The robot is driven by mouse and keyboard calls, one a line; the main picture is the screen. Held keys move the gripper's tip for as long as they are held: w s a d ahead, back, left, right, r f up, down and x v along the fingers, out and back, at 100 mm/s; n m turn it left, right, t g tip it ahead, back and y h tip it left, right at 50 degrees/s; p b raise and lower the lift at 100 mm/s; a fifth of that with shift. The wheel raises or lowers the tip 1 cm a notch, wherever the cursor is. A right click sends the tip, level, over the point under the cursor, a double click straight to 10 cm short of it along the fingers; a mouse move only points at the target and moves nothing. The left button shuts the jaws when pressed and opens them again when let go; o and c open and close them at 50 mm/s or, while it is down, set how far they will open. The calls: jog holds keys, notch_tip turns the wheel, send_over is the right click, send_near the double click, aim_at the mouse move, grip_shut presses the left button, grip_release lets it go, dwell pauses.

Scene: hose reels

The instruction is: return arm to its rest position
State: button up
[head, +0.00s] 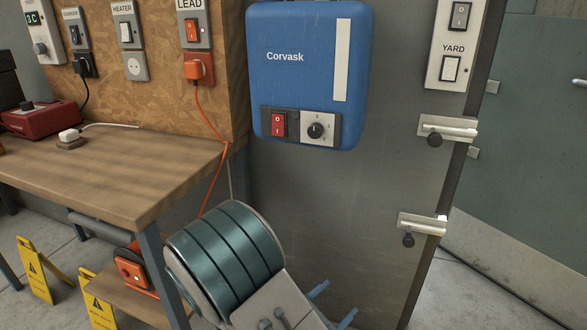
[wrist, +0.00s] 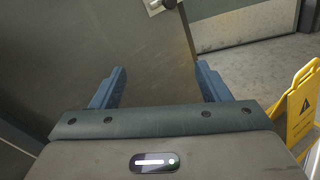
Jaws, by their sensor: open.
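My arm shows at the lower middle of the head view, with its teal-banded link in front of the workbench's right end. My gripper (wrist: 160,88) is in the wrist view, its two blue fingers wide apart with nothing between them. In the head view the blue finger tips (head: 335,305) show just past the arm's end, low in front of the grey panel (head: 330,200). The gripper appears apart from the panel, though the exact gap cannot be told.
A blue Corvask box (head: 308,75) hangs on the panel, with bolts (head: 447,129) along its right edge. A wooden workbench (head: 110,175) stands left, an orange cord (head: 209,130) hanging beside it. Yellow floor signs (head: 35,270) stand below; another sign (wrist: 300,100) is at the wrist view's right.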

jog(key=s+d+r+m+g+y+p, duration=0.1)
jog(key=s+d+r+m+g+p, duration=0.3)
jog(key=r, duration=0.3)
jog(key=s+d+r+m+g+y+p, duration=0.1)
jog(key=s+d+r+m+g+p, duration=0.2)
jog(key=r+m+g+p, duration=0.3)
jog(key=s+d+r+m+g+y+p, duration=0.1)
jog(key=s+d+r+m+g+p, duration=0.3)
jog(key=r, duration=0.4)
jog(key=s+a+r+m+t+y+p, duration=0.1)
jog(key=r+m+y+p, duration=0.3)
jog(key=r, duration=0.6)
jog(key=s+a+r+m+t+y+p, duration=0.1)
jog(key=a+r+m+t+y+p, duration=0.2)
jog(key=r+p, duration=0.5)
notch_tip(320, 180, up, 2)
jog(key=a+m+y, duration=0.1)
jog(key=m, duration=0.1)
jog(key=shift+m+y, duration=0.4)
jog(key=shift+a+r, duration=0.15)
jog(key=shift+r, duration=0.1)
jog(key=shift+c, duration=0.2)
